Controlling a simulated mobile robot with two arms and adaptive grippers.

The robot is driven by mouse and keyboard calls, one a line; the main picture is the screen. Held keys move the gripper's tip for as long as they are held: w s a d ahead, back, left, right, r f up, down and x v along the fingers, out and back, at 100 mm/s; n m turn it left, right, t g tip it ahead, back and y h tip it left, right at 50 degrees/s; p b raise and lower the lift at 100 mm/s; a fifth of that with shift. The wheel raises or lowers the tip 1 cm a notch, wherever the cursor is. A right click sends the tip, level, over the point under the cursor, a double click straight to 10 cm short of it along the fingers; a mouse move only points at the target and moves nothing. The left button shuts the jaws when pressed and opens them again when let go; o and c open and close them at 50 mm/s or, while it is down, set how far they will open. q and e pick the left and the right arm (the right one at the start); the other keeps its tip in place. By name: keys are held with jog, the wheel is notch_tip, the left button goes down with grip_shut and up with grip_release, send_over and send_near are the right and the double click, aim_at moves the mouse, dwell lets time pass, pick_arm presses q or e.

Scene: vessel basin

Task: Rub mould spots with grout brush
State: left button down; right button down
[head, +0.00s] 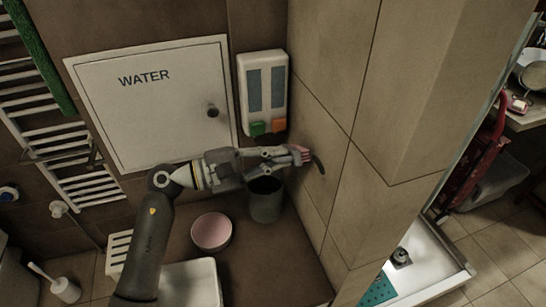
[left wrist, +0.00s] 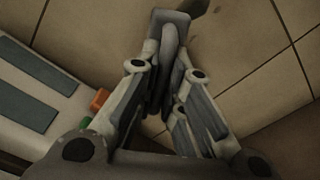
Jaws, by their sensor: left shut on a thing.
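My left gripper (head: 284,155) reaches in from the left and is shut on a small brush (head: 303,154) with pinkish-red bristles. The brush is at the tiled wall; I cannot tell whether it touches. A dark curved mark (head: 319,165), apparently a mould spot, shows on the tiles just right of the brush. In the left wrist view, the closed fingers (left wrist: 167,65) point at the tiles, and a dark patch (left wrist: 203,8) shows at the top edge. My right gripper is not in view.
A white dispenser (head: 263,92) hangs just above the gripper, beside a white WATER panel (head: 150,105). Below are a grey cup (head: 265,200) and a pink round dish (head: 211,231) on a brown surface. The tiled wall corner (head: 400,110) stands to the right.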

pick_arm(q)
jog(key=shift+b+x, duration=0.35)
jog(key=shift+x, duration=0.5)
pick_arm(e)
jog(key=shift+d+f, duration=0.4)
